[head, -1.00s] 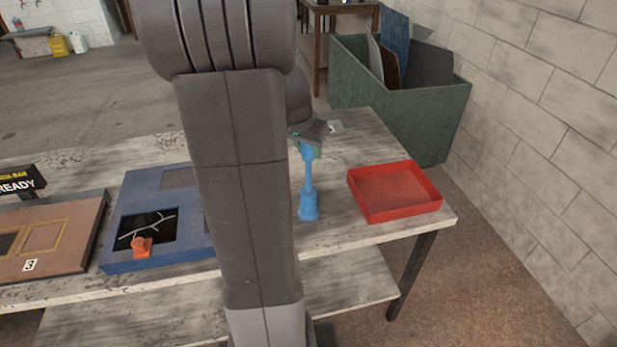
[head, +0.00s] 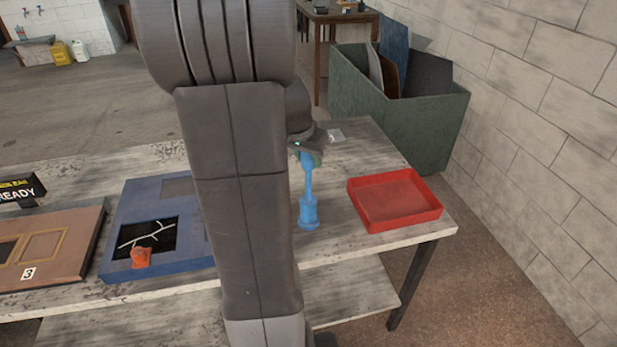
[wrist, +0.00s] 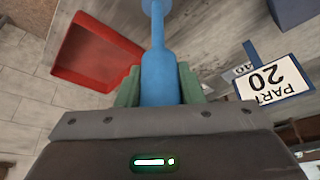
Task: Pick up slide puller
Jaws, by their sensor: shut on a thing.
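The slide puller (head: 308,200) is a blue tool with a thin shaft and a wide round lower end. In the head view it hangs or stands upright at the bench, right of my arm; I cannot tell whether its lower end touches the top. My gripper (head: 308,155) is at its upper end, partly hidden behind my arm. In the wrist view the blue handle (wrist: 160,75) sits between the green fingertips of my gripper (wrist: 160,88), which are shut on it.
A red tray (head: 395,202) lies on the bench (head: 345,245) to the right. A blue frame panel (head: 150,208) and a brown panel (head: 55,250) lie left. A green bin (head: 410,110) stands behind. The wrist view shows a "PART 20" sign (wrist: 270,80).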

